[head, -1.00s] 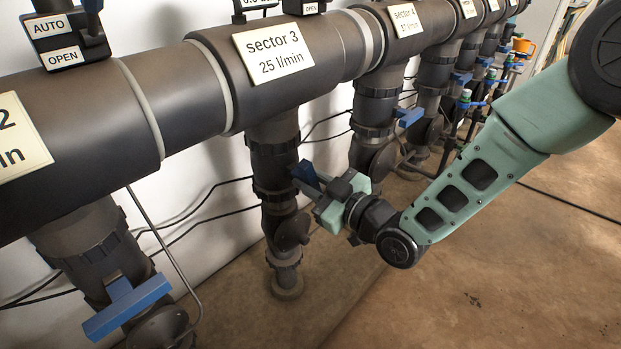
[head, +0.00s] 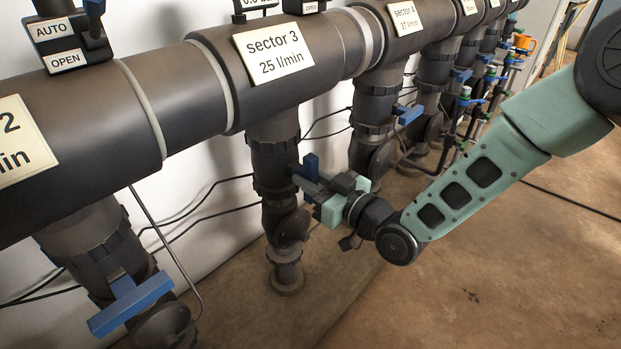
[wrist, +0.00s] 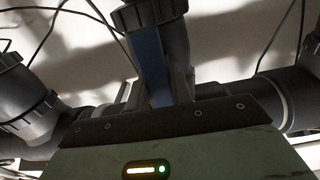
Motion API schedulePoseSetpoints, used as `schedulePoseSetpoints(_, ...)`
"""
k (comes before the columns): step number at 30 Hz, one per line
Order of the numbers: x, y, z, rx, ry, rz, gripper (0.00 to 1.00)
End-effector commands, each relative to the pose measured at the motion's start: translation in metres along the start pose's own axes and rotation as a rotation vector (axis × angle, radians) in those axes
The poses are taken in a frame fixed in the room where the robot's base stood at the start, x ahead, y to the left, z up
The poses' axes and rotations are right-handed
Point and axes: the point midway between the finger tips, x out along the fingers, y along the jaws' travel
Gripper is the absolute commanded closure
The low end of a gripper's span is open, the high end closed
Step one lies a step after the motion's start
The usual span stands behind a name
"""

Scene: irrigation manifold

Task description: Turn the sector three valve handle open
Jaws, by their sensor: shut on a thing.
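The sector 3 label (head: 273,54) is on the thick dark pipe, above a dark vertical valve pipe (head: 275,165). The blue sector three valve handle (head: 311,166) is on that pipe, partly hidden by my gripper. My gripper (head: 318,186) is shut on the handle. In the wrist view the blue handle (wrist: 150,62) stands between the fingers and runs up to the dark valve body (wrist: 150,14).
The sector 2 pipe at left has its own blue handle (head: 130,302). The sector 4 pipe to the right has a blue handle (head: 410,115). A thin grey tube (head: 167,252) hangs at left. The floor at right is clear.

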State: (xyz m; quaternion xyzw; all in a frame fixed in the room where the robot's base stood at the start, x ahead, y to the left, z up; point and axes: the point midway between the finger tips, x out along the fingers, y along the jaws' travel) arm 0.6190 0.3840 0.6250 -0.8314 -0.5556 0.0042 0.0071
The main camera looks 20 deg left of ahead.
Motion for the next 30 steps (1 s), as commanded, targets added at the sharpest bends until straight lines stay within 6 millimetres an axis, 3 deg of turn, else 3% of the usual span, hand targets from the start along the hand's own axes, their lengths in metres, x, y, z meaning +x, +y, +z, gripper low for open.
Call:
schedulePoseSetpoints(3,-0.001,0.001,0.002,0.001,-0.005,0.001,1.0)
schedulePoseSetpoints(4,-0.001,0.0,0.002,0.001,-0.005,0.001,0.76)
schedulePoseSetpoints(6,-0.001,0.001,0.002,0.0,-0.005,0.001,0.58)
schedulePoseSetpoints(20,-0.003,0.0,0.0,-0.001,-0.002,0.0,0.58)
schedulePoseSetpoints(25,-0.025,0.001,-0.001,-0.001,-0.005,0.0,0.58)
schedulePoseSetpoints(30,-0.064,0.001,-0.001,0.001,-0.006,0.002,0.58)
